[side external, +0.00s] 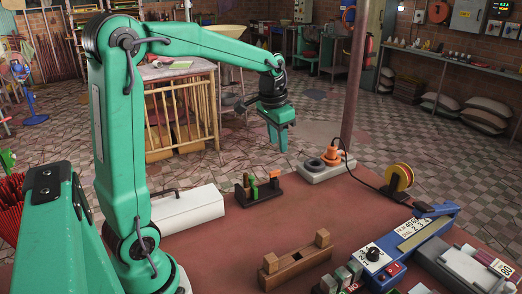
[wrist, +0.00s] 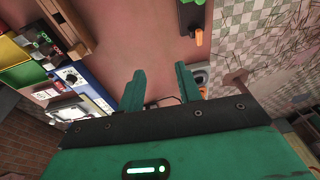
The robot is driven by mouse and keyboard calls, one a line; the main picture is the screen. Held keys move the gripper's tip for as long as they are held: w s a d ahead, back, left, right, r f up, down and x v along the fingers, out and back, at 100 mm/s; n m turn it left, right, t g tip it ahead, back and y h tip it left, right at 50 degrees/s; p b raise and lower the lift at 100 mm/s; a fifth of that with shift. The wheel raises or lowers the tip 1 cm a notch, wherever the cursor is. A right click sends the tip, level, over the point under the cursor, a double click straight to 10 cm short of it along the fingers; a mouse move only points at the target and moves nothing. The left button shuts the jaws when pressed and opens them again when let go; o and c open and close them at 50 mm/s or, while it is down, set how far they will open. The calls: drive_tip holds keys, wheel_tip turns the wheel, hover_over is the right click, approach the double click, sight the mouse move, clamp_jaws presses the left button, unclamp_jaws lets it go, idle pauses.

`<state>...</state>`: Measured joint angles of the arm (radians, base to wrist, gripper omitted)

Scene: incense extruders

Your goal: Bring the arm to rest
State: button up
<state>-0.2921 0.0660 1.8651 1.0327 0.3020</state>
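My green arm is raised over the far part of the brown work table (side external: 230,245), and my gripper (side external: 279,146) points down, well above the table and the floor behind it. In the wrist view, the two green fingers of my gripper (wrist: 160,70) stand apart with nothing between them. In the side view the gap between the fingers is hard to make out. Nothing touches the gripper.
A grey-white base with an orange device (side external: 334,154), a dark rack with small upright pieces (side external: 259,190), a wooden block stand (side external: 296,264), a blue instrument (side external: 405,247) and a yellow spool (side external: 399,177) stand on the table. A vertical post (side external: 355,75) rises behind. The table's middle is clear.

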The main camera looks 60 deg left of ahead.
drive_tip(key=s+d+t, duration=0.1)
drive_tip(key=s+d, duration=0.5)
drive_tip(key=s, duration=0.2)
drive_tip(key=s+d+r+t, duration=0.1)
drive_tip(key=s+d+t, duration=0.1)
drive_tip(key=s+d, duration=0.4)
drive_tip(key=shift+s+t+h, duration=0.3)
drive_tip(key=shift+s, duration=1.4)
drive_tip(key=shift+r, duration=0.1)
